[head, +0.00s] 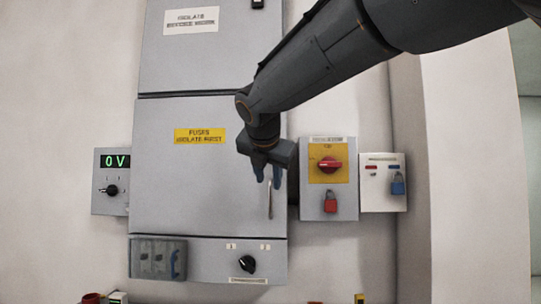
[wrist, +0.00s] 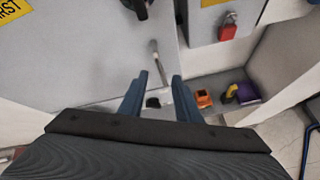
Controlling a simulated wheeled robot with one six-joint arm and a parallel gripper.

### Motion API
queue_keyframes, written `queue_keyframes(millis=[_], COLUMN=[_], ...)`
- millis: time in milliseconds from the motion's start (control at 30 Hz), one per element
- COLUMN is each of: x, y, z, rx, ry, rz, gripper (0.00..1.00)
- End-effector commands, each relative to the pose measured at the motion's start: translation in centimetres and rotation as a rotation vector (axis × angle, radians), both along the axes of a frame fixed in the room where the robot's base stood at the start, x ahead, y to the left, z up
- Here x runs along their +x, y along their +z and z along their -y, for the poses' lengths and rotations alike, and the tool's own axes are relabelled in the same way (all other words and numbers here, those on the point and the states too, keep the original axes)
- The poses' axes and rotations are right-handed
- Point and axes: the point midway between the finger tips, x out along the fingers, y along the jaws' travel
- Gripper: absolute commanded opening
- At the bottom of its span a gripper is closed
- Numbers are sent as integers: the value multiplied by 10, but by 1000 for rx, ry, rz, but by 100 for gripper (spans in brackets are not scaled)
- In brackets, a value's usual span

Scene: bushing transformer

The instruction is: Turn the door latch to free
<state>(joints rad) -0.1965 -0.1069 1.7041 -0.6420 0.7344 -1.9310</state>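The door latch shows as a thin pale lever (head: 269,199) hanging nearly upright near the right edge of the grey cabinet door (head: 190,170). My gripper (head: 267,184) is in front of the door, over the lever's upper end in the head view. In the wrist view, the lever (wrist: 157,58) lies ahead of the gap between the two blue fingertips of my gripper (wrist: 160,76). The fingers are apart with nothing held. Contact with the lever cannot be told. A dark part (wrist: 138,8) shows at the top of the wrist view; whether it belongs to the latch is unclear.
Below is a panel with a black knob (head: 247,264). A 0 V meter box (head: 111,181) is at left.

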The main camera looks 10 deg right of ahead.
Motion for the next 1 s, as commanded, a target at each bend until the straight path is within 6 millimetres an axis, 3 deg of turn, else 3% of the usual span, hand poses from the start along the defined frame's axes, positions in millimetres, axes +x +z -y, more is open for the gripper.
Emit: queue_keyframes(millis=[33,100,200,300,467,800,1000], x=[1,1,-1,-2,10,53,64], y=[34,69,102,119,119,99,94], z=[-2,-2,-2,-1,3,17,21], rx=[-90,-204,-321,-384,-406,-403,-402], ry=[52,107,156,179,185,184,184], rz=[27,49,68,75,74,73,75], gripper=[30,30,30,30,30,30,30])
